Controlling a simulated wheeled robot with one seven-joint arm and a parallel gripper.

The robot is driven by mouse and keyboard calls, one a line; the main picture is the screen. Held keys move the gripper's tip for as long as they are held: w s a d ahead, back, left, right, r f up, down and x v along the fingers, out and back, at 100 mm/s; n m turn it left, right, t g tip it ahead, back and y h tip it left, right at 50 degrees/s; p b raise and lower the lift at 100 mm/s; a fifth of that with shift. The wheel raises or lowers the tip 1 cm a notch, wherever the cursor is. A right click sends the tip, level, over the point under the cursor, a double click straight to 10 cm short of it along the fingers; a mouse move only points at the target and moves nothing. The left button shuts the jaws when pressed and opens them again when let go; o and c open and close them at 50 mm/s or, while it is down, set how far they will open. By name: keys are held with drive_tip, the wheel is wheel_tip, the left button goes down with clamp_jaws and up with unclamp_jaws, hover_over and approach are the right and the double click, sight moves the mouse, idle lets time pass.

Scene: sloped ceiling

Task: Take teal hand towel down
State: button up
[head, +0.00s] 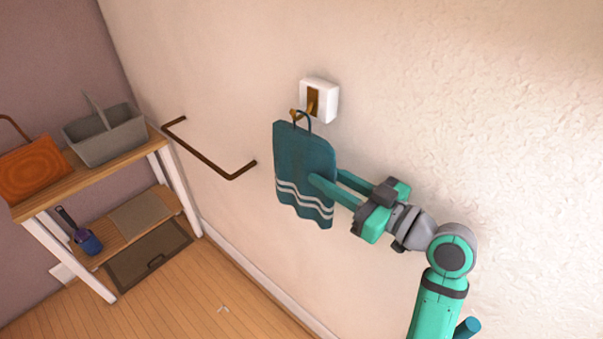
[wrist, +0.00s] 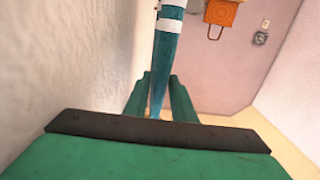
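The teal hand towel (head: 303,160) with white stripes near its lower edge hangs by a dark loop (head: 302,117) from a brass hook (head: 313,101) on a white wall plate (head: 331,102). My gripper (head: 328,178) reaches in from the right at the towel's side edge. One finger is in front of the towel and the other is behind it. In the wrist view the towel (wrist: 168,50) is edge-on between the two spread fingers (wrist: 160,80). The fingers look apart, not closed on the cloth. The rear fingertip is hidden by the towel in the head view.
A brown towel bar (head: 205,160) sticks out from the wall left of the towel. The floor below the towel is clear.

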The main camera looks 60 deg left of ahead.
clamp_jaws()
drive_tip(key=shift+r, duration=0.15)
drive_tip(key=shift+s+a+r, duration=0.1)
drive_tip(key=shift+r, duration=1.2)
drive_tip(key=s+d, duration=0.2)
drive_tip(key=s, duration=0.6)
drive_tip(key=shift+d, duration=0.3)
